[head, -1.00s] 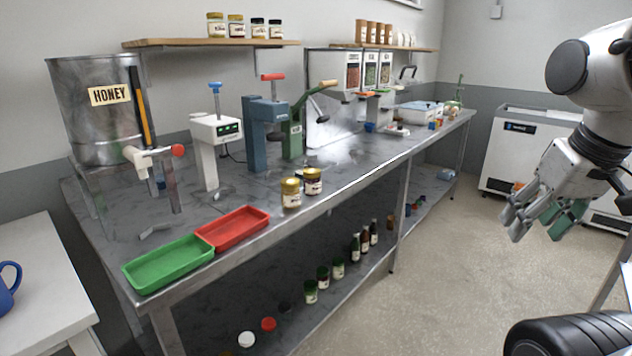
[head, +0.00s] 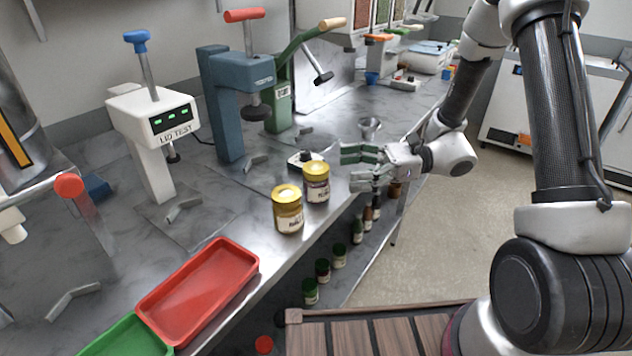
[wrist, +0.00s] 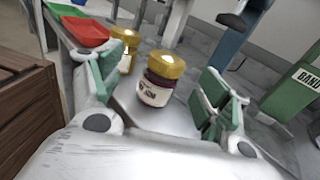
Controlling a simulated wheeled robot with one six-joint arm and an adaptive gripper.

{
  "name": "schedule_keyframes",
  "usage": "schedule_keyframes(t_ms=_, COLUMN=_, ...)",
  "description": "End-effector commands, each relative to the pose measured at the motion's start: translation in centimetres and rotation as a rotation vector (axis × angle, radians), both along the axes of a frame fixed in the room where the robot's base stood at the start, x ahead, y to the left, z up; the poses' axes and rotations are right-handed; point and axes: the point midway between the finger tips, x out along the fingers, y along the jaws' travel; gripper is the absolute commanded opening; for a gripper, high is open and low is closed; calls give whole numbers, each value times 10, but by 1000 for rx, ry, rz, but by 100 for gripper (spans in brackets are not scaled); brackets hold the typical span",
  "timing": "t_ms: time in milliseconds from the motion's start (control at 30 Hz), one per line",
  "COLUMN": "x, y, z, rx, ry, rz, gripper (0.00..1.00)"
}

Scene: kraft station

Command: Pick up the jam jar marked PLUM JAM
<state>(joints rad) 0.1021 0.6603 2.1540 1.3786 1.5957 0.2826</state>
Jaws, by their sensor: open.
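Two jars with gold lids stand upright at the bench's front edge. The dark purple jar (head: 316,184) is the one nearer my gripper; in the wrist view this dark jar (wrist: 156,84) stands between the fingers, a little beyond them. Its label is too small to read surely. The amber jar (head: 288,212) stands to its left in the head view, close beside it; it also shows in the wrist view (wrist: 128,44), behind the dark jar. My gripper (head: 352,168) is open and empty, just right of the dark jar, fingers pointing at it.
The red tray (head: 200,292) and green tray (head: 126,340) lie at the bench's front left. The lid tester (head: 152,130), blue press (head: 226,105) and green press (head: 280,105) stand behind the jars. A slatted wooden crate (wrist: 22,105) is at left.

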Motion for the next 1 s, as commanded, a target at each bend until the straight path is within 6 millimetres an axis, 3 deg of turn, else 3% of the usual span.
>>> schedule_keyframes(t_ms=133, x=10, y=8, z=-7, rx=36, ry=41, rz=-38, gripper=77)
schedule_keyframes(t_ms=600, x=7, y=73, z=-6, rx=36, ry=42, rz=-37, gripper=77)
schedule_keyframes(t_ms=900, x=8, y=81, z=-6, rx=35, ry=42, rz=-40, gripper=77)
schedule_keyframes(t_ms=933, x=8, y=81, z=-6, rx=35, ry=42, rz=-40, gripper=75)
schedule_keyframes(t_ms=1000, x=8, y=81, z=-6, rx=35, ry=42, rz=-40, gripper=62)
